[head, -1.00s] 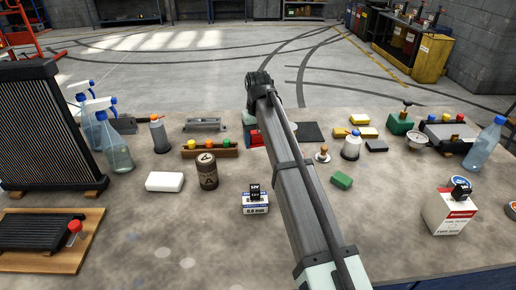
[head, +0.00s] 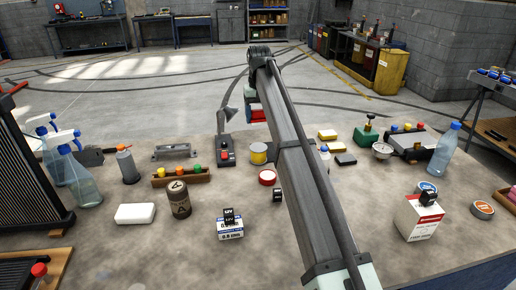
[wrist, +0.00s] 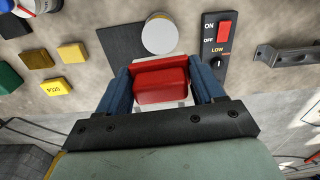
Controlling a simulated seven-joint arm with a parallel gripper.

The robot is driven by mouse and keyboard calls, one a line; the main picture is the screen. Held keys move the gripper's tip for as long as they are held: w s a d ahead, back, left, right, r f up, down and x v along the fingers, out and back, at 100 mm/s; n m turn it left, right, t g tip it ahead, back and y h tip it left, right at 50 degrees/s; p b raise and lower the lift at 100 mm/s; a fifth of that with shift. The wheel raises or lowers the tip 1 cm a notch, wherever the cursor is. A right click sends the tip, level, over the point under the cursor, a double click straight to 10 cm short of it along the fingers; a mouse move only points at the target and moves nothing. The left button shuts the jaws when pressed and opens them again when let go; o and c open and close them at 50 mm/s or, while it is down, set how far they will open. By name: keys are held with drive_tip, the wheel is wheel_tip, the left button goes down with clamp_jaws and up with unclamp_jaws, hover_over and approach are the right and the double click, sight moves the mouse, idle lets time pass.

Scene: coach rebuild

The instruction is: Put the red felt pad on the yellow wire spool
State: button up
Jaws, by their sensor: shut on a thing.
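The red felt pad (wrist: 161,82) is held between the blue fingers of my gripper (wrist: 161,88) in the wrist view. The pad also shows as a small red patch at the far end of my arm (head: 257,114) in the head view. The yellow wire spool (head: 258,154) stands upright on the table, partly behind my arm. Its pale round top (wrist: 160,36) shows in the wrist view, just beyond the pad in the picture. The pad is apart from the spool.
A dark mat (wrist: 115,40) lies by the spool. A switch box with a red switch (head: 225,154) and a lamp stands left of it. A red-rimmed roll (head: 267,177) lies in front. Yellow blocks (head: 328,135) lie to the right.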

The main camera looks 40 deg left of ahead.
sight(258, 147)
drive_tip(key=shift+f+m, duration=0.2)
drive_tip(key=shift+m, duration=0.1)
drive_tip(key=shift+f, duration=4.8)
drive_tip(key=shift+f, duration=0.15)
drive_tip(key=o, duration=1)
drive_tip(key=shift+o, duration=0.2)
wheel_tip(258, 147, up, 12)
drive_tip(key=shift+r, duration=0.2)
